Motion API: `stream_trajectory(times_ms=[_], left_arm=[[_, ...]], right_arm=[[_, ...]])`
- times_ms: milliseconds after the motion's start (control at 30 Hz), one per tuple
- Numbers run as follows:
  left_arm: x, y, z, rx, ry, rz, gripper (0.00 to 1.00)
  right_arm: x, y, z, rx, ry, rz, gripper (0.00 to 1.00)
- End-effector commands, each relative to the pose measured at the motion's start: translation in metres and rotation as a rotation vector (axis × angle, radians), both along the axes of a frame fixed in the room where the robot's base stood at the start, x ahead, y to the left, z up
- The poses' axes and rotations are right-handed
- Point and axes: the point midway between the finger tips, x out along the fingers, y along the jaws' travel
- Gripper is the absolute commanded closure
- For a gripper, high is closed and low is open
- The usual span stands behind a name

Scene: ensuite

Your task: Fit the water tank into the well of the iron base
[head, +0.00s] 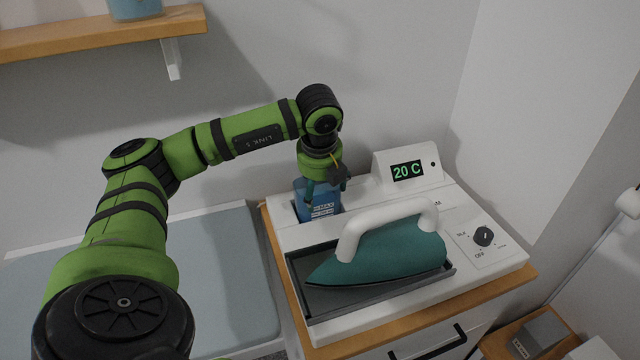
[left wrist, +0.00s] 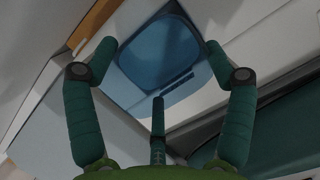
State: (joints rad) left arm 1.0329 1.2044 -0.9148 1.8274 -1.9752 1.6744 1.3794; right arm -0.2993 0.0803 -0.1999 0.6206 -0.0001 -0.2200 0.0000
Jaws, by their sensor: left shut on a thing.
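The translucent blue water tank (head: 319,207), with a MAX mark on its front, is at the back left of the white iron base (head: 352,315). It is upright at the well (head: 294,211), whose dark edge shows at the tank's left. I cannot tell how deep it sits. My left gripper (head: 325,186) comes down from above and is shut on the tank's upper part. In the left wrist view the fingers (left wrist: 158,60) flank the blue tank (left wrist: 160,52). The tank's underside is hidden. My right gripper is not in view.
A teal iron (head: 385,250) with a white handle rests on the dark plate of the base, right of the tank. A display (head: 407,170) reading 20 C stands behind it. A knob (head: 484,236) is at the right. A wooden shelf (head: 95,34) is at upper left.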

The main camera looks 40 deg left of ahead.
Motion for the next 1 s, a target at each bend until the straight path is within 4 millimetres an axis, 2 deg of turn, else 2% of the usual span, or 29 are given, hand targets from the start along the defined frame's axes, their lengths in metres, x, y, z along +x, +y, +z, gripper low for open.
stream_trajectory(times_ms=[100,133,167,533,667,767,1000], left_arm=[[0.0,0.0,-0.003,0.0,-0.002,0.0,0.73],[0.0,0.0,-0.004,0.0,0.0,0.0,0.13],[0.0,0.0,-0.003,0.0,0.0,0.0,0.01],[0.0,0.0,-0.002,-0.001,0.001,0.0,0.0],[0.0,-0.001,0.004,0.0,-0.002,0.0,0.0],[-0.002,-0.004,0.017,-0.002,-0.006,-0.002,0.0],[-0.013,-0.014,0.069,-0.002,-0.007,-0.003,0.0]], right_arm=[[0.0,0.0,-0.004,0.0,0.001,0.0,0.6],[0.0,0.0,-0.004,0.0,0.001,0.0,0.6],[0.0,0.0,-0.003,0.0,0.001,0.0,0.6],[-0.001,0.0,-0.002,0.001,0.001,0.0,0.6],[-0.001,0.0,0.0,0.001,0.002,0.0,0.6],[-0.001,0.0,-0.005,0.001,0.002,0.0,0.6],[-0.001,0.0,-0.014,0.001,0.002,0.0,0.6]])
